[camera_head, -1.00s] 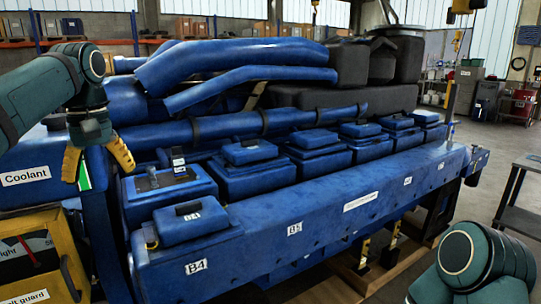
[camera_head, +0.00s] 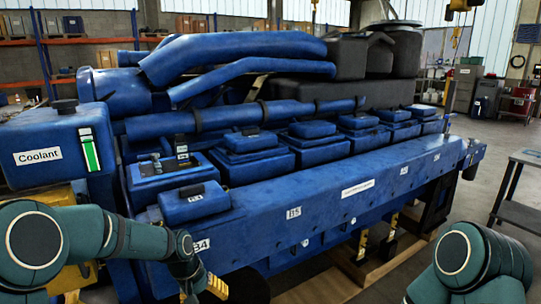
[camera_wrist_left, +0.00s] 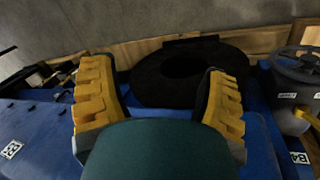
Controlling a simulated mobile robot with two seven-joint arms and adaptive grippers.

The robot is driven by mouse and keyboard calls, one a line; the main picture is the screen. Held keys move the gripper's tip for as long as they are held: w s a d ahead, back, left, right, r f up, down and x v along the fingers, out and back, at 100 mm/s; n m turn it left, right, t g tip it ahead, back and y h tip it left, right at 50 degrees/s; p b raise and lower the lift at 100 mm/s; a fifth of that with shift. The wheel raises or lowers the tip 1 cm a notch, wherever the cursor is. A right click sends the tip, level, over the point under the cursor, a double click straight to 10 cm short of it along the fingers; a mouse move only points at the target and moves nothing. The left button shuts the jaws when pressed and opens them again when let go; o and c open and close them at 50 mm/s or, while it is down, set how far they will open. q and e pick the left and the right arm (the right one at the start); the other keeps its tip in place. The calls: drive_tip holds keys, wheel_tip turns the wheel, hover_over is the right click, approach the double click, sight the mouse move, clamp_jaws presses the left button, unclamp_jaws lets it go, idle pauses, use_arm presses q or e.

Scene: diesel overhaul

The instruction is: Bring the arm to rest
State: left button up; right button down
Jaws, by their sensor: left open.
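My left gripper (camera_head: 202,290) is at the bottom edge of the head view, low in front of the near end of the blue engine (camera_head: 330,205), by the B4 label. Its yellow fingers are partly cut off by the frame. The left wrist view shows both yellow fingers (camera_wrist_left: 160,100) spread wide with nothing between them. A dark ring-shaped thing lies beyond them there (camera_wrist_left: 190,70). My left arm is folded low across the bottom left. My right arm (camera_head: 480,260) shows at the lower right; its gripper is out of view.
A blue Coolant tank (camera_head: 75,128) with a green gauge stands at the left end of the engine. A dark metal table (camera_head: 520,205) is at the right. Shelves (camera_head: 90,45) stand far behind. Open floor (camera_head: 460,190) lies right of the engine.

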use_arm(q)
drive_tip(key=s+d+f+b, duration=0.1)
drive_tip(key=s+d+f, duration=0.2)
drive_tip(key=s+f, duration=0.6)
drive_tip(key=s+d+f+t+b, duration=0.1)
drive_tip(key=s+d+f, duration=0.2)
drive_tip(key=s+f, duration=0.7)
drive_tip(key=s, duration=0.2)
drive_tip(key=shift+s+d+f+h, duration=0.25)
drive_tip(key=shift+s+d+h, duration=0.05)
drive_tip(key=shift+h, duration=0.1)
